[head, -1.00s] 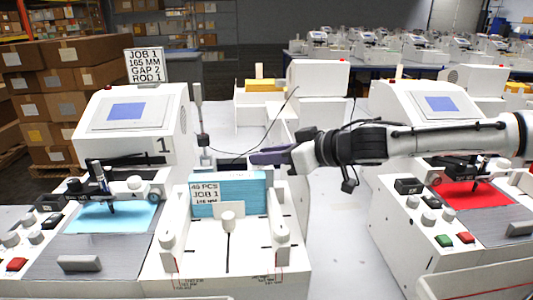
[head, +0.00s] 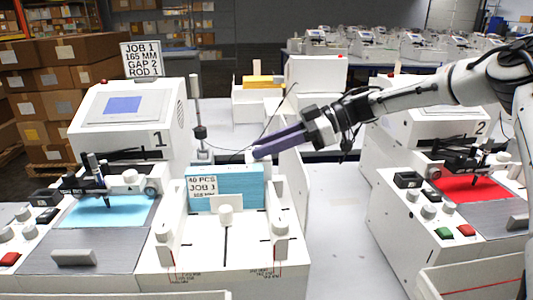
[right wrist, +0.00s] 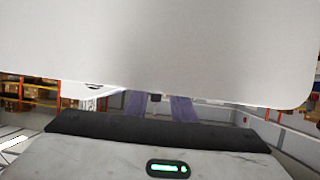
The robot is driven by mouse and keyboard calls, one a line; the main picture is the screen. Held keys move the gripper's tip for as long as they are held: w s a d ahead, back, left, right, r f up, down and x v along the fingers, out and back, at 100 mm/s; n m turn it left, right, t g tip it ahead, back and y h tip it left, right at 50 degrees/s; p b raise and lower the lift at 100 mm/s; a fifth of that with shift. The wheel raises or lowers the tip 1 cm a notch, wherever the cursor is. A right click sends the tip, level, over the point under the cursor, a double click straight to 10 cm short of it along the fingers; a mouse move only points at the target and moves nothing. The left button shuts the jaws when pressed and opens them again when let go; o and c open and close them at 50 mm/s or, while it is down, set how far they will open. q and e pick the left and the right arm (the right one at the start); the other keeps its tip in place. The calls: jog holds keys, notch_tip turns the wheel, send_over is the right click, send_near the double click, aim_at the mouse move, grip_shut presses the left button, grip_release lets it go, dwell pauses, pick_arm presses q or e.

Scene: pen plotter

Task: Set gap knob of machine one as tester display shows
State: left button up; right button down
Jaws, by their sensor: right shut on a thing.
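Machine one (head: 134,118), white with a "1" on its side and a blue screen (head: 124,105), stands at left. The sign (head: 142,60) above it reads JOB 1, 165 MM, GAP 2, ROD 1. My right gripper (head: 257,152) reaches in from the right, its purple fingers angled down to the left behind the blue stack. My left gripper is not in view.
The blue stack (head: 238,187) with a card (head: 202,187) sits in the white feeder (head: 200,250). A thin rod (head: 195,100) stands behind it. Machine two (head: 415,125) with a red sheet (head: 468,190) is at right. A light strip (head: 335,240) between the machines is clear.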

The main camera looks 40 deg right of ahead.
jog(key=shift+n, duration=0.3)
dwell(0.4)
jog(key=c, duration=1.5)
grip_release()
jog(key=v, duration=0.6)
jog(key=b+v, duration=0.1)
jog(key=v, duration=0.3)
jog(key=shift+w+d, duration=0.2)
jog(key=shift+d, duration=0.05)
